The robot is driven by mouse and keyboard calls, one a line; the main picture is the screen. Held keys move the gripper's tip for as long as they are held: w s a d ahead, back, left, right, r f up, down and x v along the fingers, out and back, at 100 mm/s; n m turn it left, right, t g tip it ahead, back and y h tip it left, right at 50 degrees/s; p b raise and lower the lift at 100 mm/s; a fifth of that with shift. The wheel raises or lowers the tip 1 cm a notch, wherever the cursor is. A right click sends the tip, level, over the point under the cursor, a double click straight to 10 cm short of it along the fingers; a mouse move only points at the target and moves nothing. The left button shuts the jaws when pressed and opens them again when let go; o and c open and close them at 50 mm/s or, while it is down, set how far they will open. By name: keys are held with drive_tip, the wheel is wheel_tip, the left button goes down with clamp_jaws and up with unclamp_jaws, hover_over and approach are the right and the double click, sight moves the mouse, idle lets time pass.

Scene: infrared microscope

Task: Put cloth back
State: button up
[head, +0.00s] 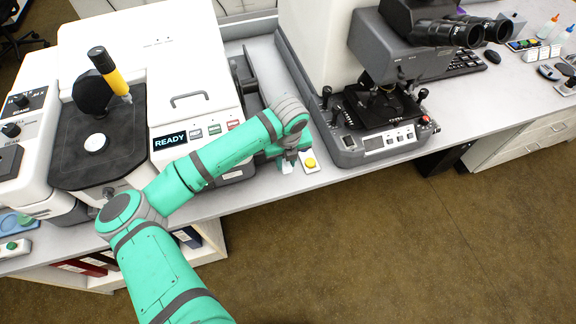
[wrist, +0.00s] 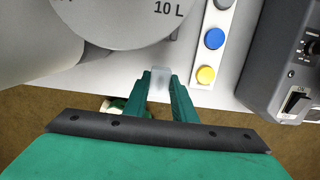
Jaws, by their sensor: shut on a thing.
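My gripper (head: 287,160) is at the front edge of the bench, between the white READY instrument and the microscope. In the wrist view its green fingers (wrist: 159,88) are closed on a small pale piece, which looks like the cloth (wrist: 160,76). In the head view a whitish bit of the cloth (head: 287,168) shows just below the fingers. Most of the cloth is hidden by the fingers, and I cannot tell whether it touches the bench.
A white button strip with a yellow button (head: 310,162) lies just right of my gripper; a blue button (wrist: 214,39) shows in the wrist view. A grey round vessel marked 10 L (wrist: 125,12) is close ahead. The microscope base (head: 350,150) stands to the right.

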sight(288, 167)
drive_tip(key=shift+w+d+f, duration=0.2)
drive_tip(key=shift+w+f, duration=0.05)
drive_tip(key=shift+f, duration=0.15)
drive_tip(key=f, duration=0.3)
drive_tip(key=shift+w+d+f, duration=0.2)
drive_tip(key=shift+w+f, duration=0.1)
drive_tip(key=shift+f, duration=0.05)
drive_tip(key=shift+f, duration=0.15)
drive_tip(key=o, duration=0.9)
drive_tip(key=shift+o, duration=0.2)
drive_tip(key=shift+a, duration=0.1)
